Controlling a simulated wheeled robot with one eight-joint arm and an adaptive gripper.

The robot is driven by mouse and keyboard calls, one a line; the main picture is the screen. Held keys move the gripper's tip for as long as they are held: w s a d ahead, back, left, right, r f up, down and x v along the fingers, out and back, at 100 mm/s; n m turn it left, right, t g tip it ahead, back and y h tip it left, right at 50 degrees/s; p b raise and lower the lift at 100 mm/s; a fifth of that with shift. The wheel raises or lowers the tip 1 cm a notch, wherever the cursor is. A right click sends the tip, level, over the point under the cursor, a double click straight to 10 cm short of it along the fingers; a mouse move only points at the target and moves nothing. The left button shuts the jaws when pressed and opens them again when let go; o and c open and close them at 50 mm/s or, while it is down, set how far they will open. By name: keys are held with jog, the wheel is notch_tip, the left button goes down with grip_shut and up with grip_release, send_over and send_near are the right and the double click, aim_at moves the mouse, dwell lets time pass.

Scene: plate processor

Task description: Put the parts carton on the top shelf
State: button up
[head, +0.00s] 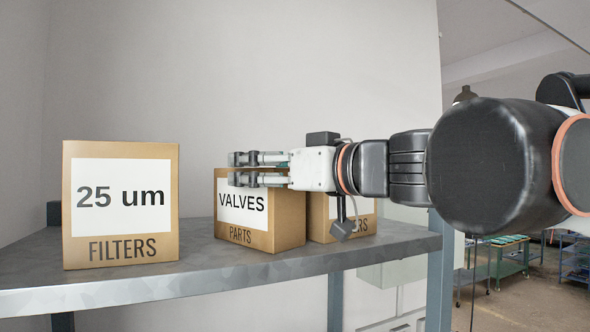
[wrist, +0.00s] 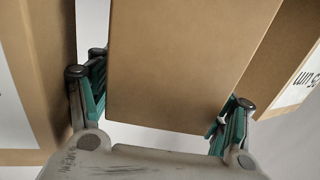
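The parts carton (head: 275,221), a brown box labelled "VALVES" and "PARTS", stands upright on the grey metal shelf (head: 320,262), between two filters cartons. My gripper (head: 250,169) reaches in from the right at its upper part, and the lower finger crosses in front of its label. In the wrist view, a plain brown face of the carton (wrist: 180,65) fills the middle, with the gripper's fingers (wrist: 160,100) spread on both sides of it. The pads are very close to the carton. Whether they press on it, I cannot tell.
The "25 um" filters carton (head: 121,250) stands at the left on the same shelf. Another filters carton (head: 319,220) stands close to the right of the parts carton, partly hidden. Bare shelf shows between the left and middle cartons. A shelf post (head: 439,275) stands at the right.

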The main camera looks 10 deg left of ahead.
jog(key=shift+r, duration=0.15)
jog(key=b+v, duration=0.1)
jog(key=v, duration=1.1)
jog(key=shift+b, duration=0.35)
